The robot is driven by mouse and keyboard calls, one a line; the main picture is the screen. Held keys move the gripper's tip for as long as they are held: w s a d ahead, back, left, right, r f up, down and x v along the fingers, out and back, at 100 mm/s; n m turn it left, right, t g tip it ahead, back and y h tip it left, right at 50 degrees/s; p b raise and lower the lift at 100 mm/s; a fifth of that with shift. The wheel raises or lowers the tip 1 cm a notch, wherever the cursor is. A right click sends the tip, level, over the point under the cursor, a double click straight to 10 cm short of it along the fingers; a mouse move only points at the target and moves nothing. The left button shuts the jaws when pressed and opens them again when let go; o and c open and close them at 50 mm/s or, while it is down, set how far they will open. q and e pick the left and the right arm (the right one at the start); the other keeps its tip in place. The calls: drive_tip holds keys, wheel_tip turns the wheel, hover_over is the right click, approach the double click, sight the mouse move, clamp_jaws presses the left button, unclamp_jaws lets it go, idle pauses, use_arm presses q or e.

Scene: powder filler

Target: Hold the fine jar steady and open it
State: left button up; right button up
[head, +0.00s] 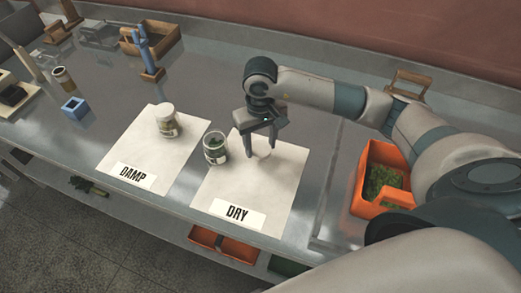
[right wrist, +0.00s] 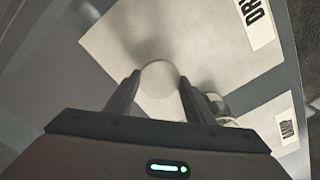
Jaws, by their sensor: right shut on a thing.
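A glass jar (head: 215,148) with dark green contents stands upright at the left edge of the DRY sheet (head: 235,190), and its top looks open. My right gripper (head: 262,152) points down over the DRY sheet, to the right of that jar and apart from it. It is shut on a round white lid (right wrist: 159,76), held between the fingertips; I cannot tell whether the lid touches the sheet. A second jar (head: 167,121) with a pale lid on stands on the DAMP sheet (head: 130,155). I cannot tell which jar is the fine one. My left gripper is not in view.
An orange bin (head: 361,199) with green matter stands to the right, under my right arm. A blue block (head: 75,107), a blue upright tool (head: 147,58) and a wooden tray (head: 165,47) are at the back left. The bench between these and the sheets is mostly clear.

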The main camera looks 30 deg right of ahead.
sight(260, 149)
wheel_tip(260, 149, down, 2)
drive_tip(key=shift+f+p, duration=0.25)
drive_tip(key=shift+p, duration=0.65)
drive_tip(key=shift+f, duration=0.5)
drive_tip(key=shift+f, duration=0.2)
drive_tip(key=o, duration=1.2)
drive_tip(key=shift+c, duration=0.2)
drive_tip(key=shift+r, duration=0.15)
